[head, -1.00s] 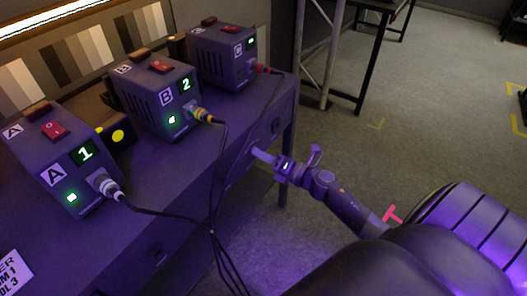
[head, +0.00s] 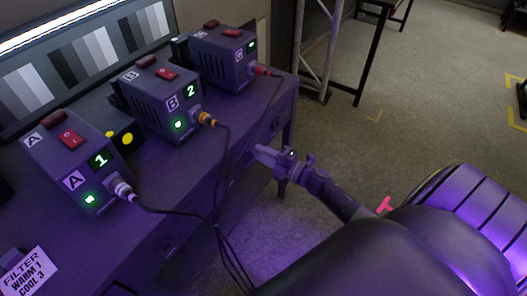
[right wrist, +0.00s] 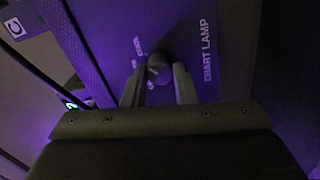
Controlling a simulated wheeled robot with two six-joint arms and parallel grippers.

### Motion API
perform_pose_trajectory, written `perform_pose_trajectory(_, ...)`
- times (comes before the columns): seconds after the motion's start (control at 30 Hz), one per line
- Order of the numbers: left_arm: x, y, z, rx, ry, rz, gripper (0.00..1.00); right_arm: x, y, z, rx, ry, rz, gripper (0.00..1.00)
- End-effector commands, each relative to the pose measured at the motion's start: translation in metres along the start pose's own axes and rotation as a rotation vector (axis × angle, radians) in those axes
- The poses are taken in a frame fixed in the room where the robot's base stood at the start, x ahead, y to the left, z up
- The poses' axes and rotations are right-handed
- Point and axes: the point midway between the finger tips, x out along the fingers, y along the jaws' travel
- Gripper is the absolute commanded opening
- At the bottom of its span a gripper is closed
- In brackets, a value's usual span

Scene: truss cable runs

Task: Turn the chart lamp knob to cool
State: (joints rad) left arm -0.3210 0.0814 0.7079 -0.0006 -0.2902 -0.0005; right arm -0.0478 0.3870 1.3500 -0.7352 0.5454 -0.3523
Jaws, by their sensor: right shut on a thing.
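The chart lamp knob (right wrist: 158,68) is a dark round knob on the desk's front panel, beside the printed words CHART LAMP (right wrist: 208,52). Small labels stand around it; one (right wrist: 137,46) seems to read COOL, and the others are too small to read. My right gripper (head: 258,153) is at the desk front; in the right wrist view its two fingers (right wrist: 159,82) are closed on the knob's sides. The knob is hidden in the head view, and its pointer cannot be made out. The lamp strip (head: 70,30) glows white above the grey chart (head: 85,62). My left gripper is not in view.
Boxes A (head: 80,158), B (head: 160,97) and C (head: 222,57) stand on the desk, their cables (head: 217,190) hanging over the front edge left of my right gripper. A card (head: 25,272) reads FILTER, WARM 1, COOL 3. Floor to the right is mostly open.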

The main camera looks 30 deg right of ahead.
Motion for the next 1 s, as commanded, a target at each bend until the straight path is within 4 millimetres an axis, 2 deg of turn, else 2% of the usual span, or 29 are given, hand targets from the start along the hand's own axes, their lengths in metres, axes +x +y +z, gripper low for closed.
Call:
perform_pose_trajectory(0.6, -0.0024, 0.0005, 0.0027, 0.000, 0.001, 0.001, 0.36, 0.0003, 0.0000, 0.0001, 0.046, 0.000, 0.000, 0.03)
perform_pose_trajectory(0.63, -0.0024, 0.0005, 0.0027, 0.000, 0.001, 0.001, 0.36, 0.0003, 0.0000, 0.0001, 0.046, 0.000, 0.000, 0.27)
perform_pose_trajectory(0.77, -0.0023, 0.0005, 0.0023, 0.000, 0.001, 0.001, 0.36, 0.0002, 0.0000, 0.0000, 0.045, 0.000, 0.000, 0.44)
perform_pose_trajectory(0.8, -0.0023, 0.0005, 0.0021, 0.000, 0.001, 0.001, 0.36, 0.0002, 0.0000, 0.0000, 0.045, 0.000, 0.000, 0.47)
perform_pose_trajectory(1.0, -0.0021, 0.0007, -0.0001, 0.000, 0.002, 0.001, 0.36, 0.0001, 0.0000, 0.0000, 0.044, 0.000, 0.000, 0.47)
